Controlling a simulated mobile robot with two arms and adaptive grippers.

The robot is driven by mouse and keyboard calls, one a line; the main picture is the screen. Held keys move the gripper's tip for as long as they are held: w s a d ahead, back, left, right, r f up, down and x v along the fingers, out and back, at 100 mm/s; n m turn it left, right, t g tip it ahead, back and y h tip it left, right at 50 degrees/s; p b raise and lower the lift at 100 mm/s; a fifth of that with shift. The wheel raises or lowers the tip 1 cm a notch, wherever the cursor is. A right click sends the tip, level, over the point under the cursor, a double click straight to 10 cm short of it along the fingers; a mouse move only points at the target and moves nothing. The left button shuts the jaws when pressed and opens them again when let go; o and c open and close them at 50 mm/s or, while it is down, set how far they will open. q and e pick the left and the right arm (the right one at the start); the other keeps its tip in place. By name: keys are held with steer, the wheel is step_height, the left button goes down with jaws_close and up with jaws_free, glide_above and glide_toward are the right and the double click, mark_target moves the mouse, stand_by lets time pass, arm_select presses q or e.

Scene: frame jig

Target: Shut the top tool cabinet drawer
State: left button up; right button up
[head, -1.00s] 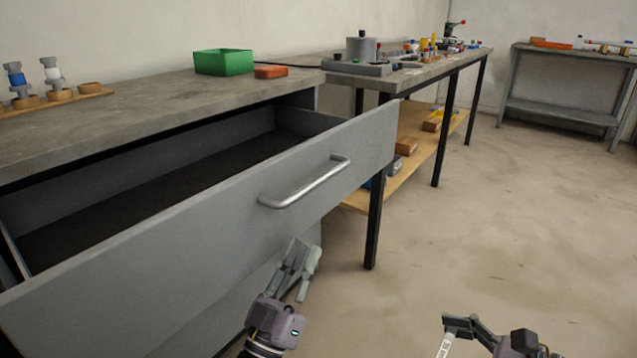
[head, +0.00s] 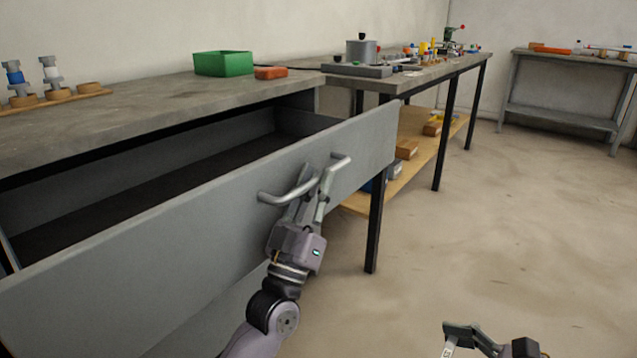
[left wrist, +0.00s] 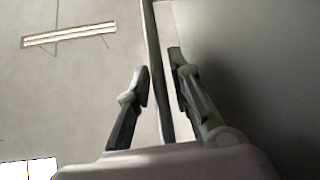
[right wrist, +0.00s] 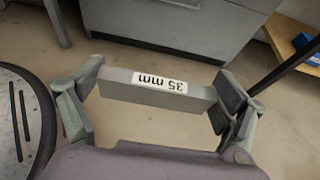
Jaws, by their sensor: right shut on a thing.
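The top tool cabinet drawer (head: 150,265) stands pulled far out, with a dark, empty-looking inside. Its silver bar handle (head: 340,161) is on the grey front. My left gripper (head: 312,182) is at the handle's middle-right part, its fingers open. In the left wrist view the handle bar (left wrist: 156,70) runs between the two fingers, with gaps visible beside it. The drawer front (left wrist: 260,70) fills the right of that view. My right gripper (right wrist: 158,88) is shut on a grey block (right wrist: 120,86) labelled 35 mm, away from the drawer at lower right in the head view.
The cabinet top (head: 140,105) carries a green bin (head: 222,64), an orange box (head: 271,73) and a wooden holder (head: 60,95) at left. A long workbench (head: 420,72) with a lower shelf stands beyond the drawer. Open floor (head: 480,220) lies at right.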

arm_select(q)
steer(key=shift+w+d+r, duration=0.15)
steer(key=shift+w+r, duration=0.15)
steer(key=shift+r, duration=0.05)
jaws_close()
stand_by(0.6)
